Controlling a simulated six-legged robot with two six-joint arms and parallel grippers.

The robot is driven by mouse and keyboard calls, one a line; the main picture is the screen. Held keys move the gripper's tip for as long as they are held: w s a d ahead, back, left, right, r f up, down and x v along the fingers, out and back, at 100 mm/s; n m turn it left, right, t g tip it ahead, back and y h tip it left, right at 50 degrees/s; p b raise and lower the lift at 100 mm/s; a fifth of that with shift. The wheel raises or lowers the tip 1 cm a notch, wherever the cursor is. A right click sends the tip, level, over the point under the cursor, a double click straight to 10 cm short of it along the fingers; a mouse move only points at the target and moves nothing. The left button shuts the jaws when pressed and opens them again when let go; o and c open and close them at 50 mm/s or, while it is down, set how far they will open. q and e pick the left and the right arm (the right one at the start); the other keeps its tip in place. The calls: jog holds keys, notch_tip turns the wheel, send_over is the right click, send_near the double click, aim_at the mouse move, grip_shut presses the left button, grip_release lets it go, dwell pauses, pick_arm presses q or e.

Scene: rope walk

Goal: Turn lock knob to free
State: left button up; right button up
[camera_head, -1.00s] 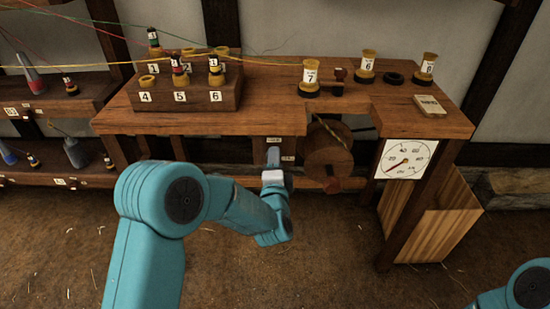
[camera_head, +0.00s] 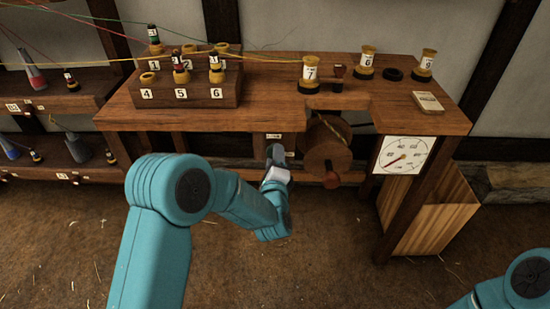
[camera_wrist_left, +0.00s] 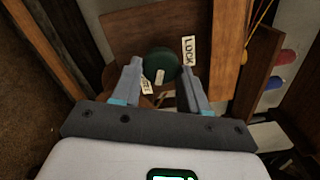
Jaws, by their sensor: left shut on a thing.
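The lock knob (camera_wrist_left: 162,60) is dark green and round with a white mark, set on a wooden panel under the bench. A "LOCK" label (camera_wrist_left: 188,50) is beside it on the right; a second small label (camera_wrist_left: 146,86), hard to read, is at lower left. My left gripper (camera_wrist_left: 160,72) is shut on the knob, one finger on each side. In the head view, my left gripper (camera_head: 276,155) is under the bench front, left of the wooden reel (camera_head: 327,150); the knob is hidden there. My right gripper is out of view.
The bench top (camera_head: 270,118) holds a block of numbered bobbins (camera_head: 185,92) and several loose ones. A dial (camera_head: 405,155) hangs at the right front, above a wooden bin (camera_head: 432,215). Yellow, red and green yarns stretch across the top. The floor ahead is clear.

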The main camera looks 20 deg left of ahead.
pick_arm(q)
jog(key=o, duration=1)
jog(key=shift+o, duration=0.2)
jog(key=v, duration=1.6)
jog(key=shift+p, duration=0.35)
jog(key=shift+s, duration=0.1)
